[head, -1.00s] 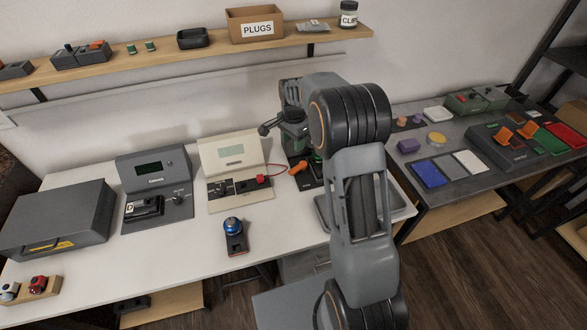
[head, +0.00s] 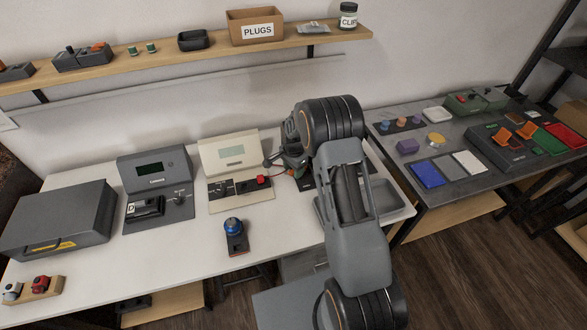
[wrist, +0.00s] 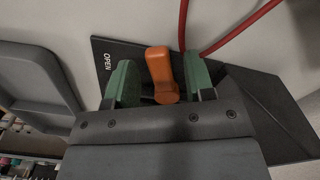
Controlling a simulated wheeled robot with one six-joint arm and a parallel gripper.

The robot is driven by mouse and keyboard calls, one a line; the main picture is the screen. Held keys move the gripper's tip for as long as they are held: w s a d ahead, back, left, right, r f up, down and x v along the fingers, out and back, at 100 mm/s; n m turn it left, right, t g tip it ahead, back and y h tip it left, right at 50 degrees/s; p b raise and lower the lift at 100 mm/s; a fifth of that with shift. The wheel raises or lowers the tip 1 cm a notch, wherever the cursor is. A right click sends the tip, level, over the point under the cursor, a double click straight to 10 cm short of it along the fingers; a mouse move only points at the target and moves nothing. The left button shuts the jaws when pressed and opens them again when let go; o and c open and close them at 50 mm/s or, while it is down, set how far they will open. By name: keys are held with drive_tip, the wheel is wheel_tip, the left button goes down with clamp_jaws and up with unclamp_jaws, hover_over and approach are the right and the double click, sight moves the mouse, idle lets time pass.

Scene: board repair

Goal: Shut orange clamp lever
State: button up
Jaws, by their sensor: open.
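The orange clamp lever (wrist: 160,70) shows in the wrist view on a black base plate (wrist: 258,100) marked OPEN near its left corner. My gripper (wrist: 158,82) is open, with one green finger on each side of the lever. A small gap shows between the left finger and the lever; the right finger is closer, and I cannot tell if it touches. The lever's lower end is partly hidden by the gripper body. In the head view my arm hides the lever, and the gripper (head: 292,167) is low over the white bench.
A red cable (wrist: 226,33) runs close beside the right finger. A grey tray (wrist: 35,75) lies to the left in the wrist view. In the head view a cream tester (head: 232,160) stands just left of my gripper.

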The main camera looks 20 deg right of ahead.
drive_tip(key=shift+c, duration=0.3)
clamp_jaws()
drive_tip(key=shift+w+a+f+m+b, duration=0.1)
drive_tip(key=shift+w+f+m+b, duration=0.15)
drive_tip(key=shift+m+b, duration=0.35)
drive_tip(key=shift+w+r+m, duration=0.2)
drive_tip(key=shift+m, duration=0.2)
drive_tip(key=shift+o, duration=0.3)
unclamp_jaws()
wheel_tip(320, 180, up, 14)
drive_tip(key=b, duration=0.1)
drive_tip(key=shift+f, duration=0.1)
